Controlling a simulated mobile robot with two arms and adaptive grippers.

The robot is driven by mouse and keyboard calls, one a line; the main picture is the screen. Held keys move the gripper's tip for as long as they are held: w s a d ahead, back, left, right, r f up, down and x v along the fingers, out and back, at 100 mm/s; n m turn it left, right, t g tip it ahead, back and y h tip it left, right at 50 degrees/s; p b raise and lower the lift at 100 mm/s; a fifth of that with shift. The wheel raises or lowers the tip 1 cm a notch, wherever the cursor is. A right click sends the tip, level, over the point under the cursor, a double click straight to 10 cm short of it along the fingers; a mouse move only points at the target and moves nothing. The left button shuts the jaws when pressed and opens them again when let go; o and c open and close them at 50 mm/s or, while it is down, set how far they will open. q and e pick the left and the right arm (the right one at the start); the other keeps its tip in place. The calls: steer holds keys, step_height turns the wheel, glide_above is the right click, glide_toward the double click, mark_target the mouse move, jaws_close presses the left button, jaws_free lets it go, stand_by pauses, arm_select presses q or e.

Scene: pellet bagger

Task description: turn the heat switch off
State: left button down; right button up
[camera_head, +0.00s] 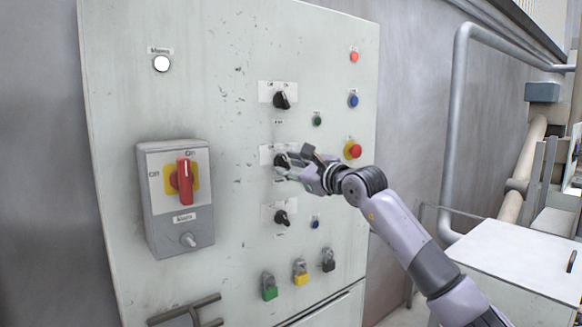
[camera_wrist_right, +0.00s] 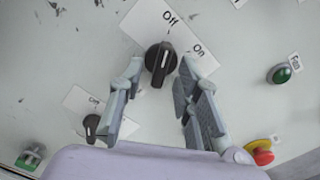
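The switch at my right gripper is a black rotary knob (camera_head: 282,161) on a white plate, the middle of three in a column on the pale cabinet. In the right wrist view the knob (camera_wrist_right: 160,64) has "Off" above and "On" to its upper right. Its name label is not readable, so I cannot confirm it is the heat switch. My right gripper (camera_head: 285,166) is open, and in the wrist view its fingers (camera_wrist_right: 159,80) stand on either side of the knob, with gaps visible. My left gripper is not in view.
Similar knobs sit above (camera_head: 282,100) and below (camera_head: 281,218). A red emergency button (camera_head: 354,150) is close to the gripper's right. A grey box with a red handle (camera_head: 184,181) protrudes at left. Padlocks (camera_head: 300,274) hang below.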

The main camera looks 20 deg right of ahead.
steer(key=shift+s+d, duration=0.1)
steer(key=shift+s, duration=0.05)
steer(key=v, duration=1.1)
steer(key=shift+s, duration=0.4)
steer(key=shift+d, duration=0.1)
